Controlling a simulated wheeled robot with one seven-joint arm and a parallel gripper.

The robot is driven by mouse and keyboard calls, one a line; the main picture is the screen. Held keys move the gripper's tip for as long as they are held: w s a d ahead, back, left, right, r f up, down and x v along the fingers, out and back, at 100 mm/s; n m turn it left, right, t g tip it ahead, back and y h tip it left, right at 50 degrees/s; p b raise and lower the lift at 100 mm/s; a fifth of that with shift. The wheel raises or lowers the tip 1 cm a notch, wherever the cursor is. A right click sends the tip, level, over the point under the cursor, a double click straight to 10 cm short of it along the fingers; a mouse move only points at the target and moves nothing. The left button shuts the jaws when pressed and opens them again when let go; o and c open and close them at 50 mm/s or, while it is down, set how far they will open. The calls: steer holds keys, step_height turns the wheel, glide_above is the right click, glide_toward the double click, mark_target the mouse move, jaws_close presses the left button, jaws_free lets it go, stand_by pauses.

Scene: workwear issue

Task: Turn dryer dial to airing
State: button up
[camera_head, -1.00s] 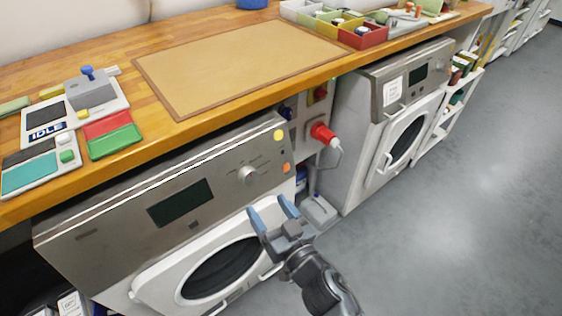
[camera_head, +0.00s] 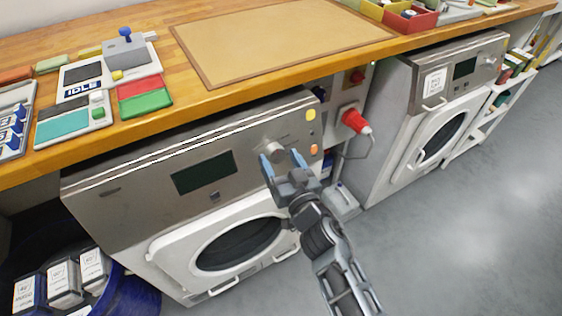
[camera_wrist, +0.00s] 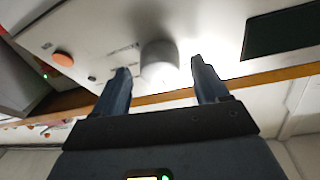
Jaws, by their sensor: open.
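The dryer dial (camera_head: 273,151) is a round silver knob on the grey front panel of the left machine (camera_head: 130,205). It also shows in the wrist view (camera_wrist: 159,62), where it stands between and just beyond my fingertips. My gripper (camera_head: 283,159) is open, with its blue-grey fingers pointing at the dial from below and to the right. In the wrist view my gripper (camera_wrist: 162,68) has one finger on each side of the dial, and I see no contact. The markings around the dial are too small to read.
An orange button (camera_head: 313,149) and a yellow round spot (camera_head: 311,115) sit right of the dial. A dark display (camera_head: 204,173) is to its left. The wooden counter (camera_head: 240,98) overhangs above.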

steer(key=c, duration=1.1)
steer(key=shift+o, duration=0.2)
steer(key=shift+r+n+p, duration=0.1)
steer(key=shift+n+p, duration=0.2)
steer(key=shift+w+d+r+n+y+p, duration=0.1)
steer(key=shift+n+y+p, duration=0.5)
steer(key=shift+n+p, duration=0.4)
steer(key=n+g+y+p, duration=0.1)
steer(key=n, duration=0.2)
steer(key=shift+d+p, duration=0.1)
steer(key=shift+p, duration=0.25)
steer(key=shift+w+n+g+y+p, duration=0.1)
steer(key=shift+n+g+y+p, duration=0.35)
steer(key=shift+n, duration=0.9)
steer(key=shift+n+g+y+p, duration=0.25)
steer(key=shift+n+p, duration=0.4)
steer(key=shift+n, duration=0.7)
steer(key=shift+f+n, duration=0.2)
steer(key=shift+n, duration=0.1)
steer(key=o, duration=1.1)
steer(key=shift+c, duration=0.2)
